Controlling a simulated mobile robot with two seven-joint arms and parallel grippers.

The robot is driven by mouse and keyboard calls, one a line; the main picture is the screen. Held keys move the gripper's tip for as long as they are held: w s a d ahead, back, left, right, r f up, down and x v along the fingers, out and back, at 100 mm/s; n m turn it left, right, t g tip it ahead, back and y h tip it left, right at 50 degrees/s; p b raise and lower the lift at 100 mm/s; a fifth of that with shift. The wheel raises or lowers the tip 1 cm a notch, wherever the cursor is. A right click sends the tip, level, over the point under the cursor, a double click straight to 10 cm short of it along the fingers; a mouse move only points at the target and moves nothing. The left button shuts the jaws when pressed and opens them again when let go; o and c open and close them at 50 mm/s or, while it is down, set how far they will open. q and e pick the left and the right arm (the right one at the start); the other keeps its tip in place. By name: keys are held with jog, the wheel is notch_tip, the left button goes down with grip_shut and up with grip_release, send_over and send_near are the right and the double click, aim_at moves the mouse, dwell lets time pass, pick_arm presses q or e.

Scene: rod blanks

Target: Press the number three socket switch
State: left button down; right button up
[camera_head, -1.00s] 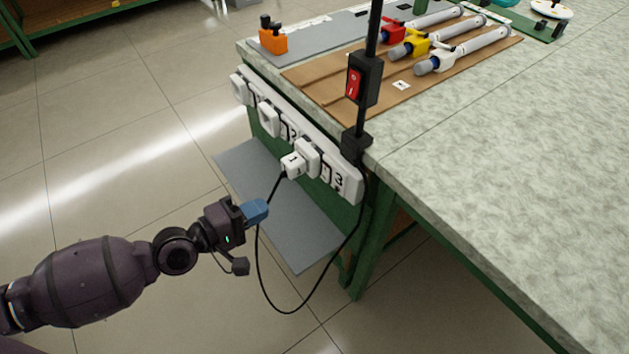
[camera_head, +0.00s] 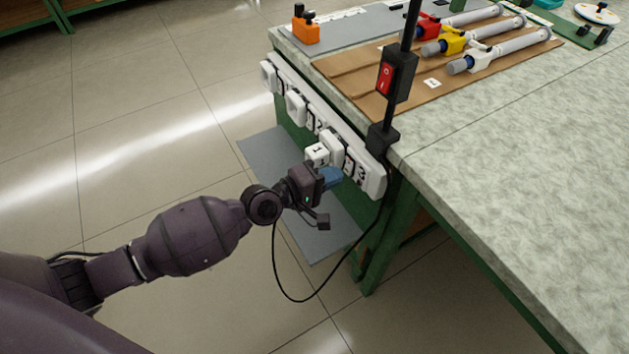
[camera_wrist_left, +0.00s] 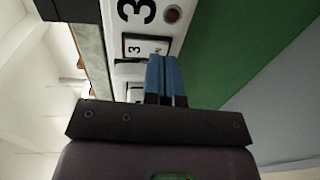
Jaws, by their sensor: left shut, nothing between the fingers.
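The white socket strip (camera_head: 373,185) runs along the table's end, with a large 3 near its right end. In the left wrist view the number three switch (camera_wrist_left: 146,46) is a white rocker marked 3 in a dark frame, beside a larger black 3 on the strip (camera_wrist_left: 184,12). My left gripper (camera_head: 333,176) is shut and empty, its blue fingertips in front of the strip's right part. In the left wrist view the fingertips (camera_wrist_left: 162,60) overlap the switch's near edge; I cannot tell whether they touch it. My right gripper is not in view.
A white plug marked 1 (camera_head: 317,154) sits in the strip, just left of my gripper. A black cable (camera_head: 278,272) hangs in a loop below. A black post with a red switch (camera_head: 386,78) rises at the table corner.

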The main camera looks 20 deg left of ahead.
pick_arm(q)
jog(key=shift+w+d+f, duration=0.1)
jog(key=shift+w+d, duration=0.25)
jog(key=shift+w, duration=0.2)
jog(key=shift+d, duration=0.1)
jog(key=shift+w+d+f, duration=0.1)
